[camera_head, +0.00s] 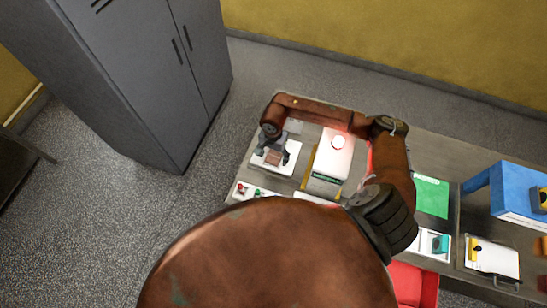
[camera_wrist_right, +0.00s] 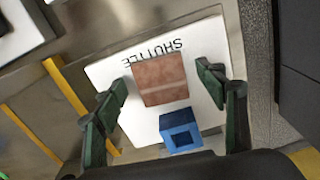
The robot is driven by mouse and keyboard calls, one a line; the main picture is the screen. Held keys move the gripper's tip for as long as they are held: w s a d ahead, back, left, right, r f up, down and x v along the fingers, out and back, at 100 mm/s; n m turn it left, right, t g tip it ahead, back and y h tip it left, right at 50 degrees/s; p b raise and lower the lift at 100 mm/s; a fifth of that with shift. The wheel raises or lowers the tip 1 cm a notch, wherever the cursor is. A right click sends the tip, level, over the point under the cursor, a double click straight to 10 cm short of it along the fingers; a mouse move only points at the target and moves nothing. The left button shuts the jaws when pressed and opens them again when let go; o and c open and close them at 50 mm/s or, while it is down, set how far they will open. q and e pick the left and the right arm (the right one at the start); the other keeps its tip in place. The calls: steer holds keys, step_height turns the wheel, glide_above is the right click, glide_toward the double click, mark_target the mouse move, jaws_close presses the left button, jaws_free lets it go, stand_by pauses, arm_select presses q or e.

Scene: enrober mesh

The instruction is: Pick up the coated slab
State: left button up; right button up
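The coated slab is a brown block with a lighter stripe (camera_wrist_right: 160,80). It lies on a white plate marked SHUTTLE (camera_wrist_right: 112,68), and it shows small in the head view (camera_head: 273,157). My right gripper (camera_wrist_right: 163,86) is open, with one green-padded finger on each side of the slab. A gap shows between each finger and the slab. In the head view my right gripper (camera_head: 276,150) is over the plate at the table's left end. I cannot tell its exact height above the slab. My left gripper is not in view.
A blue hollow block (camera_wrist_right: 180,130) sits beside the slab. Farther right are a green panel (camera_head: 431,196), a blue bin (camera_head: 522,194) and a clipboard (camera_head: 494,258). A grey locker (camera_head: 150,80) stands left.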

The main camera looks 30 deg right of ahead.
steer(key=c, duration=1.2)
steer(key=shift+c, duration=0.2)
